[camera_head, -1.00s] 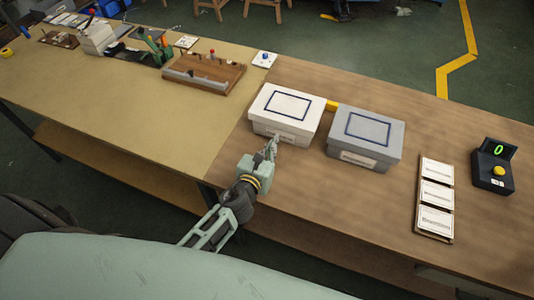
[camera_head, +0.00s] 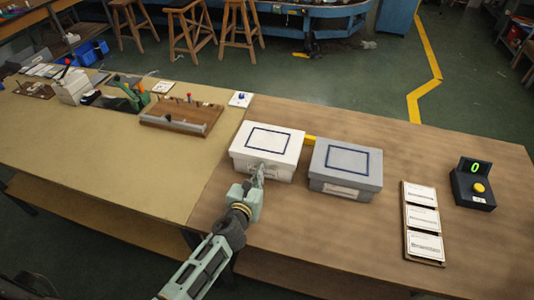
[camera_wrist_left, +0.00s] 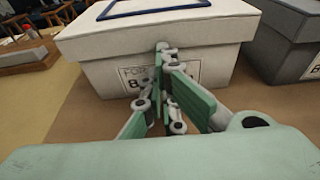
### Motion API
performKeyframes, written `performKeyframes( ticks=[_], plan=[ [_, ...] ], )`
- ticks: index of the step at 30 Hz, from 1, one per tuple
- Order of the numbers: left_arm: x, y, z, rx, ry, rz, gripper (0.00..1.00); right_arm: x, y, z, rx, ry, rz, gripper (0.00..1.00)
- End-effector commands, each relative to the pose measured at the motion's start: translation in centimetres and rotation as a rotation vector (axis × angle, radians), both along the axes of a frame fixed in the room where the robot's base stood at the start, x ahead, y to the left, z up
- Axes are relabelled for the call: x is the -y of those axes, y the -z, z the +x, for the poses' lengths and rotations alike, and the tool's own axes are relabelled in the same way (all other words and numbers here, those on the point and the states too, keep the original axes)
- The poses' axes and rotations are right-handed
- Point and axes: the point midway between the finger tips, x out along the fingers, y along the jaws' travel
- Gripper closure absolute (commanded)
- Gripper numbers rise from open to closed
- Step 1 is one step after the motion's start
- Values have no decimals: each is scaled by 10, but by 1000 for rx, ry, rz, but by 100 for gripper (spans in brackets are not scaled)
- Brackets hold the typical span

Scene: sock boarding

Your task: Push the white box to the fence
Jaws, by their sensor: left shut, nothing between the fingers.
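The white box (camera_head: 267,150), with a dark blue rectangle on its lid and a label on its front, stands on the brown table. It also fills the top of the left wrist view (camera_wrist_left: 190,65). My left gripper (camera_head: 258,172) is shut and empty, with its fingertips at the front face of the box, over the label. In the left wrist view the fingertips (camera_wrist_left: 163,50) look to be at or against that face; contact is not certain. A small yellow piece (camera_head: 310,140) shows behind the boxes; whether it is the fence I cannot tell. My right gripper is not in view.
A grey box (camera_head: 346,170) stands close to the right of the white box, with a narrow gap. Farther right are a card board (camera_head: 421,222) and a black device with a yellow button (camera_head: 473,185). A wooden tray (camera_head: 182,114) is at the left.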

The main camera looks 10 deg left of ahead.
Motion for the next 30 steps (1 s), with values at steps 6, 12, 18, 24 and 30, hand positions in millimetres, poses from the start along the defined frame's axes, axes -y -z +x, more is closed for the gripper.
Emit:
performKeyframes(
  ticks=[6,12,18,24,30],
  plan=[
    [0,-1,12,1,-1,0,100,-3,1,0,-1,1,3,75],
    [0,0,22,1,-1,0,100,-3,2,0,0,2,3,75],
    [1,0,32,1,-1,1,100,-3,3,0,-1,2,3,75],
    [1,0,42,1,-1,1,100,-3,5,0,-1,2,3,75],
    [1,0,52,1,-1,0,100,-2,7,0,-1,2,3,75]
  ],
)
